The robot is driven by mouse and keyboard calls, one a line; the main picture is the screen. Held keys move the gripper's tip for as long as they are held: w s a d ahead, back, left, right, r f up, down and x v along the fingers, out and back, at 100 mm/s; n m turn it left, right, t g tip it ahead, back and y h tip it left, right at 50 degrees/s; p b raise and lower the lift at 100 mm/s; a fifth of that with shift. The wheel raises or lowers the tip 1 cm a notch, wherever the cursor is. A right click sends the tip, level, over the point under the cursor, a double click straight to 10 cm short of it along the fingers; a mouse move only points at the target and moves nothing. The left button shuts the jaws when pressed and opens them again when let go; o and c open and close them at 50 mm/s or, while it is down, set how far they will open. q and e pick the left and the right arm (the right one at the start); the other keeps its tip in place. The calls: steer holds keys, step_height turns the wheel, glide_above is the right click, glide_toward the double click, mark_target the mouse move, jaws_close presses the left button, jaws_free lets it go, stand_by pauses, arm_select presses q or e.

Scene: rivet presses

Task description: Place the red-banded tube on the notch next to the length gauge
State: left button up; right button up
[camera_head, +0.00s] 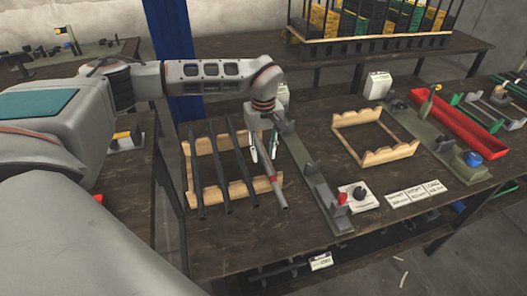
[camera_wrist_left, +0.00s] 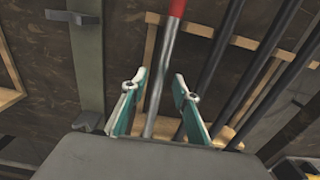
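The red-banded tube is a slim grey tube with a red band (camera_head: 273,179). It lies at the right side of the left wooden notched rack, and its near end sticks out past the rack. My left gripper (camera_head: 264,150) is over it, pointing down. In the left wrist view the tube (camera_wrist_left: 162,75) runs between the two open fingers (camera_wrist_left: 159,88), with gaps on both sides. The left wooden rack (camera_head: 263,186) also holds several dark tubes (camera_head: 223,170). A long grey-green fixture (camera_head: 318,190), possibly the length gauge, lies just right of it. My right gripper is not in view.
A second wooden rack (camera_head: 349,121) stands empty to the right. Beyond it are another green fixture with a blue knob (camera_head: 473,159) and a red tray (camera_head: 465,122). A dial box (camera_head: 358,195) and white labels (camera_head: 410,196) lie near the front edge.

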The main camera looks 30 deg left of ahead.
mark_target(264, 155)
arm_select(q)
step_height(264, 155, up, 12)
steer(key=p, duration=0.1)
stand_by(0.4)
stand_by(0.5)
